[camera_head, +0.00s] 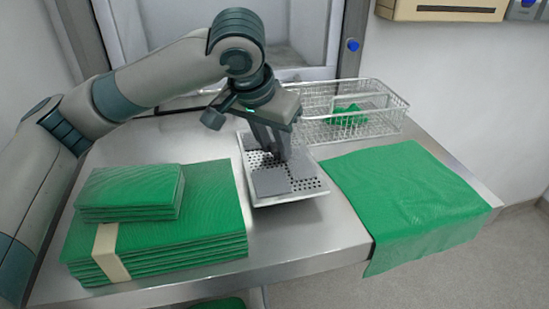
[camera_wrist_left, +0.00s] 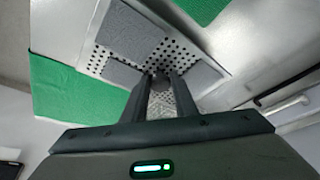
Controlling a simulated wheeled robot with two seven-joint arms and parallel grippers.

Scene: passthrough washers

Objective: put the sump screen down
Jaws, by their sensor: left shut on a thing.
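The sump screen (camera_head: 312,185) is a light metal piece with rows of round holes and grey flat patches, at the middle of the steel table (camera_head: 310,237). My left gripper (camera_head: 283,156) reaches down onto it from above and is shut on it. In the left wrist view the two fingers (camera_wrist_left: 162,78) meet the perforated sump screen (camera_wrist_left: 183,58) close together. The fingers hide the exact grip spot. I cannot tell whether the screen rests on the table or hangs slightly above it. My right gripper is not in view.
Stacked green folded cloths (camera_head: 190,225), the larger stack banded, lie left of the screen. A green sheet (camera_head: 405,200) lies to the right, draping over the front edge. A wire basket (camera_head: 345,128) with a green item stands behind. Bare steel shows in front.

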